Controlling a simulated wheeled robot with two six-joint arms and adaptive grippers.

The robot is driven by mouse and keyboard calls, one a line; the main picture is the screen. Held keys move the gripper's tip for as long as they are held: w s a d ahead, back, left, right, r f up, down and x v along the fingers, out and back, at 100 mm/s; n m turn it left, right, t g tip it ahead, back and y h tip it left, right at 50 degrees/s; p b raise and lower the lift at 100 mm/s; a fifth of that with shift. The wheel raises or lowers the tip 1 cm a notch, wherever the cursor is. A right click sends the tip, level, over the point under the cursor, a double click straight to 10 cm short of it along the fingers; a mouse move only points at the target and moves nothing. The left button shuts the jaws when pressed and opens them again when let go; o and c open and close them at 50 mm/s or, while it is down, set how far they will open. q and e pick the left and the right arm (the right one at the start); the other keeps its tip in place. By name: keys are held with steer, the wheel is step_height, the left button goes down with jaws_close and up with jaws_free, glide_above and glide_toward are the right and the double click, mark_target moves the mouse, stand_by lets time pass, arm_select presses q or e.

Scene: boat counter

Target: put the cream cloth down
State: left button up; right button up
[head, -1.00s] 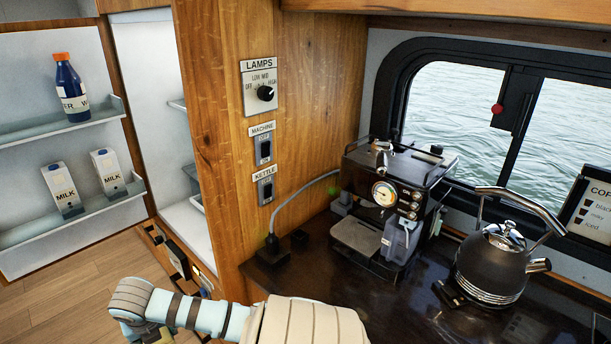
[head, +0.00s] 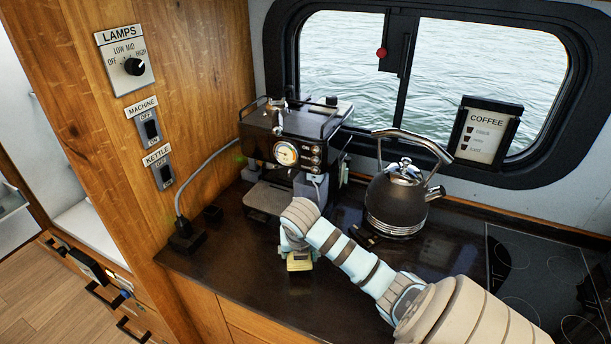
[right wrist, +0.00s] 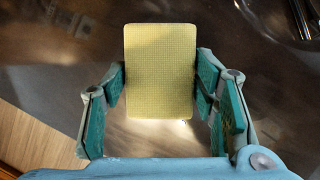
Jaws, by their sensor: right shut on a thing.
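The cream cloth (right wrist: 160,70) is a yellowish, rounded rectangle with a fine grid texture. In the right wrist view it sits between the two green-padded fingers of my right gripper (right wrist: 160,88), which is shut on it. In the head view the cloth (head: 299,262) shows below my right gripper (head: 298,248), over the dark counter (head: 235,250) in front of the coffee machine. I cannot tell whether the cloth touches the counter. My left gripper is not in view.
The coffee machine (head: 290,145) stands behind my gripper, with a black kettle (head: 398,197) to its right. A cooktop (head: 545,280) lies at the far right. A plug (head: 185,237) and cable are at the left. The counter's front-left area is bare.

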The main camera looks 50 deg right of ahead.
steer(key=w+a+r+n+t+y+b, duration=0.1)
steer(key=w+a+r+n+y, duration=0.1)
steer(key=w+r+n, duration=0.55)
step_height(320, 180, up, 8)
steer(key=f+n+y+b, duration=0.1)
steer(key=n+y, duration=0.1)
steer(key=n, duration=0.3)
glide_above(265, 264)
steer(key=f+b, duration=0.3)
steer(key=f, duration=0.3)
steer(key=f+b, duration=0.3)
steer(key=f, duration=0.3)
steer(key=s+f+b, duration=0.1)
steer(key=f+b, duration=0.3)
steer(key=f, duration=0.2)
steer(key=shift+s+d+f, duration=0.1)
steer(key=shift+d+f, duration=0.2)
steer(key=o, duration=0.8)
steer(key=shift+f, duration=0.2)
steer(key=shift+c, duration=0.2)
steer(key=o, duration=0.4)
steer(key=shift+r, duration=0.1)
steer(key=shift+o, duration=0.2)
